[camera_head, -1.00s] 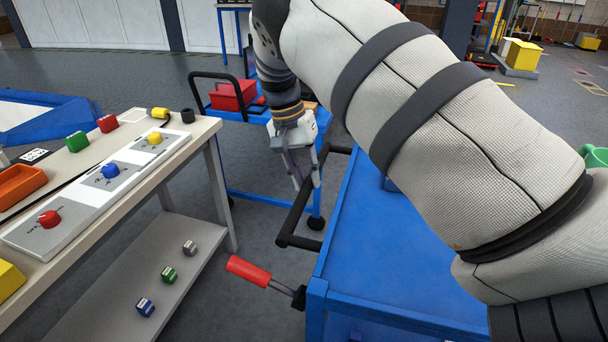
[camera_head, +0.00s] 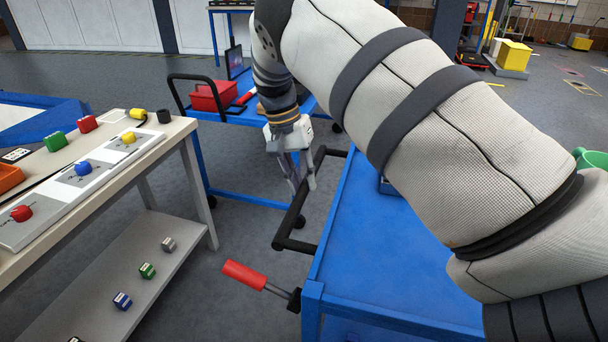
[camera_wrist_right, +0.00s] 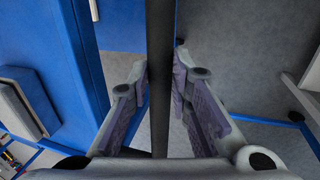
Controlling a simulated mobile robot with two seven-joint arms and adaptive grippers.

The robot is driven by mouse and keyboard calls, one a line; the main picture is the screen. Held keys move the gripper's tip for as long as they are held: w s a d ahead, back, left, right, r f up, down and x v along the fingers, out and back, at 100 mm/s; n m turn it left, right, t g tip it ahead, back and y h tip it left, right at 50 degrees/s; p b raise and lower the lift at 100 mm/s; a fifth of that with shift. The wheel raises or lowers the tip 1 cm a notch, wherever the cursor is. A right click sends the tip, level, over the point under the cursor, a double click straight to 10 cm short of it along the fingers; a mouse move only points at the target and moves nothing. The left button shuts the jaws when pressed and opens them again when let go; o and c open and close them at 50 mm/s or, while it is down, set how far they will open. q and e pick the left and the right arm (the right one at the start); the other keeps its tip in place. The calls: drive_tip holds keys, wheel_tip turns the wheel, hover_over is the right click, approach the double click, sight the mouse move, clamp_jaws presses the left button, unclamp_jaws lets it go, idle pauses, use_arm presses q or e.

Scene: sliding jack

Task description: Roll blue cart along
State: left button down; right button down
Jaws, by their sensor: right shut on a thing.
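The blue cart (camera_head: 390,265) stands at the lower right in the head view, partly hidden behind my right arm. Its black push handle (camera_head: 291,217) sticks out on the left side. My right gripper (camera_head: 301,187) is on this handle bar. In the right wrist view, the dark handle bar (camera_wrist_right: 160,75) runs between the two fingers of the right gripper (camera_wrist_right: 163,100), and the blue cart edge (camera_wrist_right: 85,60) is at left. A red-gripped lever (camera_head: 244,275) juts from the cart's near corner. My left gripper is not in view.
A workbench (camera_head: 150,170) with coloured knobs and blocks stands at left. A second blue cart (camera_head: 240,190) with a red bin (camera_head: 211,97) is just beyond the handle. Bare grey floor lies between bench and cart.

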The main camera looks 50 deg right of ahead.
drive_tip(key=shift+s+d, duration=0.15)
drive_tip(key=shift+s, duration=0.05)
drive_tip(key=c, duration=1.5)
unclamp_jaws()
drive_tip(key=shift+s, duration=0.1)
drive_tip(key=shift+o, duration=0.2)
drive_tip(key=shift+r, duration=0.1)
drive_tip(key=v, duration=1.1)
drive_tip(key=shift+w+r, duration=0.2)
drive_tip(key=shift+r, duration=0.2)
